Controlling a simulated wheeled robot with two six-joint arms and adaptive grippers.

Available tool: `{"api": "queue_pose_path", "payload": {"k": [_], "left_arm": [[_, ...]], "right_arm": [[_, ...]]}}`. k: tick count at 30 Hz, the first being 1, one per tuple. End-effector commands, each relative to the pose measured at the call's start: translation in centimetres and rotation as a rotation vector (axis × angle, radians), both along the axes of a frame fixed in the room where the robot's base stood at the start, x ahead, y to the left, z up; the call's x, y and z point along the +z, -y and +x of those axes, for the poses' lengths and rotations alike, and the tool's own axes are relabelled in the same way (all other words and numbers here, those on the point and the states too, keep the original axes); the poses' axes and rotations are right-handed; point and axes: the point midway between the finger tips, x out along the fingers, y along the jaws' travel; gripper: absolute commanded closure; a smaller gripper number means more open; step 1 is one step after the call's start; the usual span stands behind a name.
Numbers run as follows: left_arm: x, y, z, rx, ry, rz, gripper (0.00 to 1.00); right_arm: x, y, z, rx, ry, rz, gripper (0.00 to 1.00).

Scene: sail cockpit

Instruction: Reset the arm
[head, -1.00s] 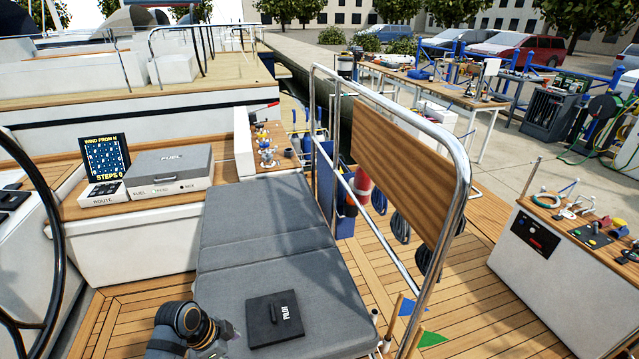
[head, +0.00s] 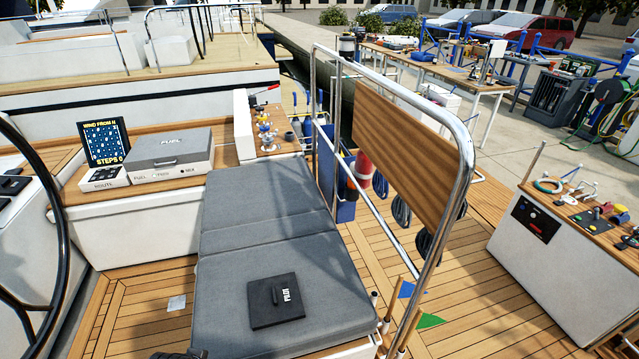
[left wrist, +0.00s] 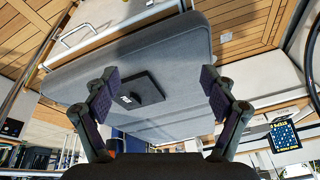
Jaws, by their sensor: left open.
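My left gripper (left wrist: 157,88) is open and empty in the left wrist view, its two dark fingers spread wide apart. The grey cushioned seat (left wrist: 180,50) and the dark PILOT panel (left wrist: 130,93) on it show beyond the fingers. In the head view only a dark sliver of my arm (head: 180,355) shows at the bottom edge. The PILOT panel (head: 276,302) lies on the near part of the grey seat (head: 265,235). My right gripper is not in view.
A steering wheel (head: 62,220) stands at the left. The fuel box (head: 168,152) and route display (head: 104,143) sit on the left bench. A metal rail with a wooden backrest (head: 408,155) rises right of the seat. Bare deck (head: 140,310) lies left of the seat.

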Motion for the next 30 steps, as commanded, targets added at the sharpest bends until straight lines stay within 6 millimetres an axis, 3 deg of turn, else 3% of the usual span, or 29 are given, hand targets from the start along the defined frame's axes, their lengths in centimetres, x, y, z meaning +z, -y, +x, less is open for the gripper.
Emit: {"api": "queue_pose_path", "payload": {"k": [8, 11, 15, 17, 21, 24, 27, 30], "left_arm": [[-8.7, -0.8, 0.7, 0.008, -0.038, -0.001, 0.16], [-12.7, -1.2, 0.3, 0.012, -0.054, -0.002, 0.16], [-19.8, -2.0, -1.3, 0.021, -0.084, -0.003, 0.16], [-23.7, -2.4, -2.9, 0.026, -0.103, -0.004, 0.16], [-32.3, -3.1, -8.7, 0.038, -0.146, -0.008, 0.16], [-36.5, -3.4, -13.5, 0.044, -0.172, -0.011, 0.16], [-38.9, -3.5, -17.6, 0.049, -0.189, -0.014, 0.16], [-39.9, -3.5, -20.1, 0.052, -0.199, -0.015, 0.16]], "right_arm": [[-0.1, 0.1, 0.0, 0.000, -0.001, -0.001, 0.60], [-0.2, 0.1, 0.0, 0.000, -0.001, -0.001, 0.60], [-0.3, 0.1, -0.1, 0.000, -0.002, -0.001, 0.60], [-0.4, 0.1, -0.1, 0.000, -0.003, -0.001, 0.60], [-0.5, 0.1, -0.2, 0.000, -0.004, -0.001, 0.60], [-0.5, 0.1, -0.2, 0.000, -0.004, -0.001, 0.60], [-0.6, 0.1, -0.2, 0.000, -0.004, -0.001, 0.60], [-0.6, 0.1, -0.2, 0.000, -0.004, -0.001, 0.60]]}}
